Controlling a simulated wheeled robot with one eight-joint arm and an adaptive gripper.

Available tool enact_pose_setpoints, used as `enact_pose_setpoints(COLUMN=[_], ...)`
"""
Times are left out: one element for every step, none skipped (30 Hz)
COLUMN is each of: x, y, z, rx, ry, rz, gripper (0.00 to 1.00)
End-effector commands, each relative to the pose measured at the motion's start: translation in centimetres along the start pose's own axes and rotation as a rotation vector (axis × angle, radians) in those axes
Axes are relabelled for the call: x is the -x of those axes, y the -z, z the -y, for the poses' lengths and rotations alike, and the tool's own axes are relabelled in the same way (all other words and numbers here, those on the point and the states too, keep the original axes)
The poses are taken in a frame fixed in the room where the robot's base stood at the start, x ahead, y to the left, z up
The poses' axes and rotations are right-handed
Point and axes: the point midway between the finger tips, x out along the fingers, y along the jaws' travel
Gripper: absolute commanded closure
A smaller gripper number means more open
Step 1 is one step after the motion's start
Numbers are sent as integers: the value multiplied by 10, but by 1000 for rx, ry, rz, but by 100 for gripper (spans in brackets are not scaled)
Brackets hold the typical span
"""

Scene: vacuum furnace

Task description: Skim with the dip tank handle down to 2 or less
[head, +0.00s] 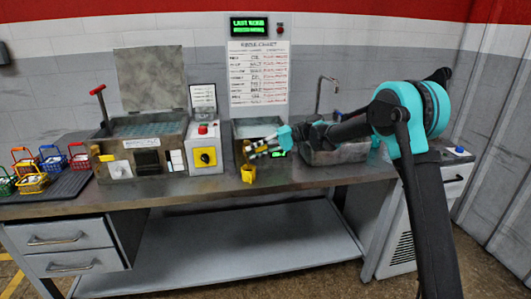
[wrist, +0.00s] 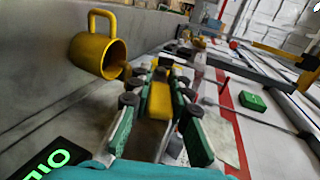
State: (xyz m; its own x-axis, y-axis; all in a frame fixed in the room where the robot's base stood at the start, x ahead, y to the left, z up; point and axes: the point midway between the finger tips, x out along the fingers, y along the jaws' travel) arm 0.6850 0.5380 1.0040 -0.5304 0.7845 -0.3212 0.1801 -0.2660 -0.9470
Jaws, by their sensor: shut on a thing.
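My gripper (head: 266,146) reaches from the right to the small steel tank (head: 240,131) in the middle of the bench. In the wrist view my gripper (wrist: 158,108) has its green-padded fingers shut on a yellow handle (wrist: 181,80), partly hidden between them. A yellow cup (wrist: 97,56) with a looped top handle is beside the fingers, tilted, with its mouth facing the camera. In the head view the yellow cup (head: 248,174) shows before the tank's front. I cannot tell whether it touches the tank. A green-lit display (wrist: 48,162) reads OIL. The tank's inside is mostly hidden.
Coloured baskets (head: 31,178) stand far left. A sink (head: 335,151) is on the right. A chart (head: 258,73) hangs behind.

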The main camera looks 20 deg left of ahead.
Motion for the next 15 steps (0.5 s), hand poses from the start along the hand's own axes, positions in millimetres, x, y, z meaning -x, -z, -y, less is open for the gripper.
enact_pose_setpoints(x=[-1, -2, -2, -2, -2, -2, -2, -3, -3, -3, -3, -3, -3, -3, -3], y=[2, 2, 2, 2, 2, 3, 2, 2, 2, 2, 2, 2, 2, 2, 2], z=[-2, -2, -3, -3, -3, -4, -4, -4, -4, -5, -5, -5, -5, -5, -5], rx=[-1, -1, -1, -1, -1, -1, -1, -1, -1, -1, -1, -1, -1, -1, -1], ry=[32, 51, 74, 90, 105, 123, 136, 147, 161, 169, 177, 186, 192, 196, 201], rz=[-2, -2, -2, -2, -2, -1, -1, -1, -1, -1, -1, -1, -1, -1, -1], gripper=[100, 100, 100, 100, 100, 100, 100, 100, 100, 100, 100, 100, 100, 100, 100])
